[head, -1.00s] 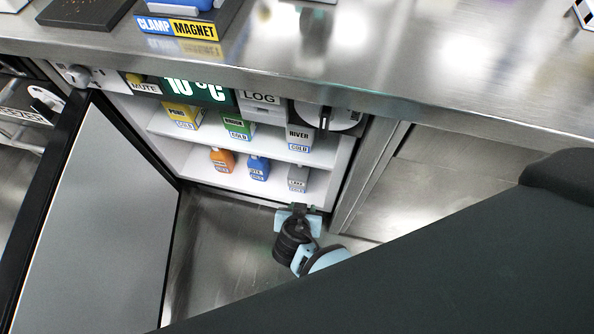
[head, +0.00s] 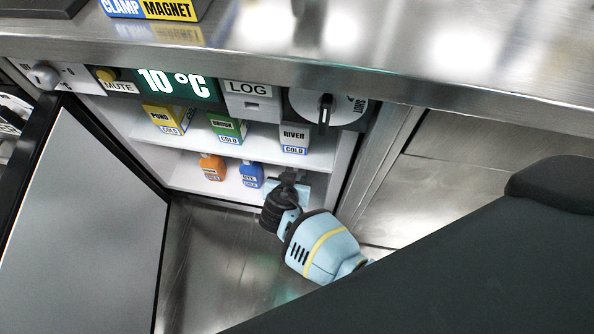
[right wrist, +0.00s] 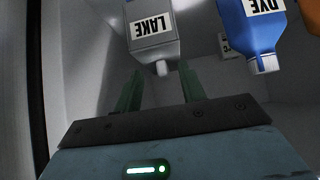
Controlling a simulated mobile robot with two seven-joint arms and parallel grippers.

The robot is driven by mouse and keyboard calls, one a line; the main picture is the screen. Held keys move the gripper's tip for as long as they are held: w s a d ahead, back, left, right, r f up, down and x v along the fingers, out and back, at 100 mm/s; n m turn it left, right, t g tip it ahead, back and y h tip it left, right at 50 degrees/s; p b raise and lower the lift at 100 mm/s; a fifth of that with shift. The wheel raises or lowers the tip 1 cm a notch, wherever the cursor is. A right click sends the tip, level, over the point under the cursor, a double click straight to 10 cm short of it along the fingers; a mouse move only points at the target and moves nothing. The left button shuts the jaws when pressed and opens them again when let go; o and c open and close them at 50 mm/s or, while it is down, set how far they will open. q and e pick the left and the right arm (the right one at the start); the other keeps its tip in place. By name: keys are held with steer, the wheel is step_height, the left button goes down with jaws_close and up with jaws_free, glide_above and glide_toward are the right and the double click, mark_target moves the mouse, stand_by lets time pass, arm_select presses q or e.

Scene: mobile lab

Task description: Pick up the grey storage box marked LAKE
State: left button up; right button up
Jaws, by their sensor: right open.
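The grey box marked LAKE (right wrist: 152,40) shows upside down in the right wrist view, with a small pale cap pointing down in the picture. My right gripper (right wrist: 160,78) is open, its two green fingers spread to either side of the cap end, and the box is not clasped. In the head view my right gripper (head: 288,186) is at the right end of the fridge's lower shelf and hides the LAKE box. My left gripper is not in view.
A blue DYE bottle (head: 251,174) stands close to the left of my right gripper, with an orange bottle (head: 212,167) beyond. A grey RIVER box (head: 294,138) stands on the shelf above. The fridge door (head: 85,220) is open at left.

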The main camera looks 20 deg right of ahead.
mark_target(297, 170)
steer(key=shift+w+d+f+b, duration=0.15)
steer(key=shift+w+d, duration=0.35)
steer(key=shift+w, duration=0.3)
steer(key=shift+w+d+r+b, duration=0.1)
steer(key=shift+w+d+b, duration=0.1)
steer(key=shift+w+d, duration=0.45)
steer(key=shift+w+d+f+b, duration=0.15)
steer(key=shift+w+d, duration=0.25)
steer(key=shift+w, duration=0.5)
steer(key=shift+w+d+f, duration=0.15)
steer(key=shift+w+f, duration=0.05)
steer(key=shift+f, duration=0.1)
steer(key=shift+r, duration=0.1)
jaws_close()
